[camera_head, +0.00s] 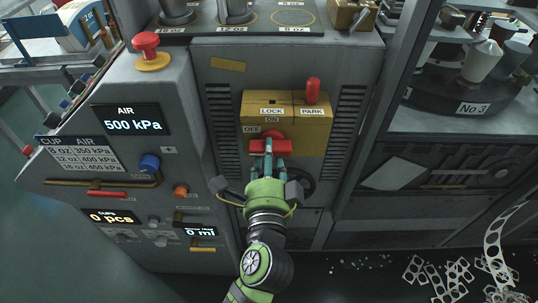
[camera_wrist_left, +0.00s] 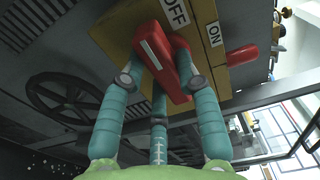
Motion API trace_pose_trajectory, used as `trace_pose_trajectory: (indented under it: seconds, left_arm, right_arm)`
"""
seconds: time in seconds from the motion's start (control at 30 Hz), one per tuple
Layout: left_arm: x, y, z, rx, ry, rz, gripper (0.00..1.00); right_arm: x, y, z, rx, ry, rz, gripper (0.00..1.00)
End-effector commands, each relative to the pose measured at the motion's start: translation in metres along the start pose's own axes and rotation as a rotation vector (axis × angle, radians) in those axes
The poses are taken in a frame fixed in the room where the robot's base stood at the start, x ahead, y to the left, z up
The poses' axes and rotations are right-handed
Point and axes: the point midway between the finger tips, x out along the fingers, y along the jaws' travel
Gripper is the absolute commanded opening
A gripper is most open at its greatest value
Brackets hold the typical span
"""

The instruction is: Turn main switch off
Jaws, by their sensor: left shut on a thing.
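The main switch is a red handle (camera_head: 283,147) on the lower part of a yellow box (camera_head: 312,138) on the grey machine front. OFF and ON labels sit just above it. My left gripper (camera_head: 268,154), green with teal fingers, is shut on the handle. In the left wrist view the fingers stand around the red handle (camera_wrist_left: 172,62), which bears a white stripe. I cannot tell which label the stripe points to. A separate red pin (camera_head: 313,90) stands upright by the PARK label; it also shows in the left wrist view (camera_wrist_left: 242,55). My right gripper is not in view.
A red mushroom button (camera_head: 147,46) on a yellow base is on the panel at upper left. The AIR display (camera_head: 133,120) reads 500 kPa. A dark handwheel (camera_wrist_left: 75,98) is close beside the gripper. Punched scrap sheets (camera_head: 440,278) lie on the floor at lower right.

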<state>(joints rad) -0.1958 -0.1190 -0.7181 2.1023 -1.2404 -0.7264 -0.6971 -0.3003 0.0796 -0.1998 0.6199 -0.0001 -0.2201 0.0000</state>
Motion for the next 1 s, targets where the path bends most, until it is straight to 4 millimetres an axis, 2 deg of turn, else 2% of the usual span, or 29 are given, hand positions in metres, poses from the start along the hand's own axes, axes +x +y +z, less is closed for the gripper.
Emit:
trace_pose_trajectory:
  seconds: [0.07, 0.1, 0.13, 0.43, 0.57, 0.67, 1.0]
  left_arm:
    - [0.0, -0.001, 0.0, -0.006, -0.001, -0.001, 0.0]
    - [0.0, -0.001, 0.0, -0.006, -0.001, -0.001, 0.45]
    - [0.0, -0.001, 0.0, -0.006, -0.001, -0.001, 0.57]
    - [0.0, 0.0, 0.0, -0.002, 0.0, 0.0, 0.57]
    - [-0.006, 0.001, 0.0, -0.001, 0.0, 0.001, 0.57]
    - [-0.02, 0.001, 0.0, -0.002, 0.001, 0.002, 0.57]
    - [-0.091, 0.001, 0.0, -0.003, 0.002, 0.004, 0.57]
  right_arm:
    - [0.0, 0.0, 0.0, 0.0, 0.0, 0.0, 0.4]
    - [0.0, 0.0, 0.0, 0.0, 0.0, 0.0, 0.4]
    - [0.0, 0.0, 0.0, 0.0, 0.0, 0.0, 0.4]
    - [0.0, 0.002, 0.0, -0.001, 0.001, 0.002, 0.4]
    - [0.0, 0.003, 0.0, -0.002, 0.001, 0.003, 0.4]
    - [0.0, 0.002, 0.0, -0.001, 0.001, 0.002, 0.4]
    - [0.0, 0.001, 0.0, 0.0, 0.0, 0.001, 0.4]
